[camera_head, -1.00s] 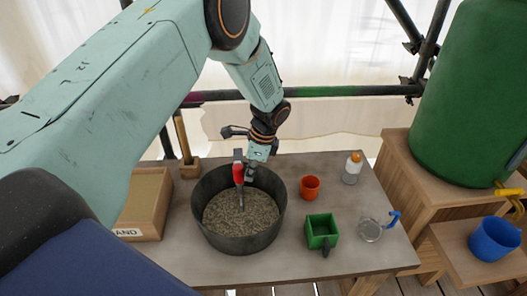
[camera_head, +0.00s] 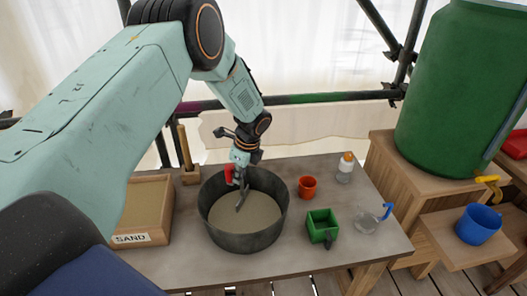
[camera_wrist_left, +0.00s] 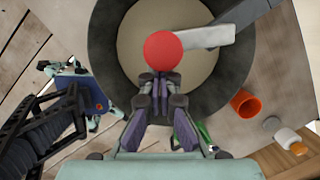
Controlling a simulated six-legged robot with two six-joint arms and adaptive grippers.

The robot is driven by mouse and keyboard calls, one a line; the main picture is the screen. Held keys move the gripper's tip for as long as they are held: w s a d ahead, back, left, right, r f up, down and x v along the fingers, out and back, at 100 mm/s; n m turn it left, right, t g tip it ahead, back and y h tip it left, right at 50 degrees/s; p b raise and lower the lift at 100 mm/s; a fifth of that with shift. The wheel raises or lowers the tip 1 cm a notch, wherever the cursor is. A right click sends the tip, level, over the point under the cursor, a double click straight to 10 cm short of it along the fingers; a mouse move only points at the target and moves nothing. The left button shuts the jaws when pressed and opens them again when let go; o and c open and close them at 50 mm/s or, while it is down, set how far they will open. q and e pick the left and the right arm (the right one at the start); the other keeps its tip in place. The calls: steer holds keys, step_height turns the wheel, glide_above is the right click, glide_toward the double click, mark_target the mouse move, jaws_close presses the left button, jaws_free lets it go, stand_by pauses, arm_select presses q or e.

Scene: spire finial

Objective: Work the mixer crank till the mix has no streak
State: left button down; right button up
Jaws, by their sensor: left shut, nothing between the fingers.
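The mixer tub (camera_head: 245,243) is a dark round pan on the table, and the mix (camera_head: 245,220) in it looks smooth, even and beige, with no streak that I can make out. The crank's red knob (camera_head: 229,175) is over the tub's back left part, with a grey bar (camera_head: 243,200) near it. In the left wrist view the red knob (camera_wrist_left: 164,50) sits just beyond my left gripper (camera_wrist_left: 160,80), on a pale grey arm (camera_wrist_left: 205,37). My left gripper (camera_head: 238,178) is shut and empty beside the knob. My right gripper is out of view.
A sand box (camera_head: 145,205) stands left of the tub. An orange cup (camera_head: 307,187), a green scoop (camera_head: 321,224), a clear jug (camera_head: 366,222) and a white bottle (camera_head: 345,168) stand to the right. A green barrel (camera_head: 450,90) and blue bucket (camera_head: 478,225) are farther right.

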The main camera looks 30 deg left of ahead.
arm_select(q)
steer(key=shift+a, duration=0.15)
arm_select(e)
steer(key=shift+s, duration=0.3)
arm_select(q)
steer(key=shift+s+a+f, duration=0.1)
steer(key=shift+a, duration=0.2)
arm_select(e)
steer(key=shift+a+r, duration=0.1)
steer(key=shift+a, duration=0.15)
arm_select(q)
steer(key=shift+d, duration=0.25)
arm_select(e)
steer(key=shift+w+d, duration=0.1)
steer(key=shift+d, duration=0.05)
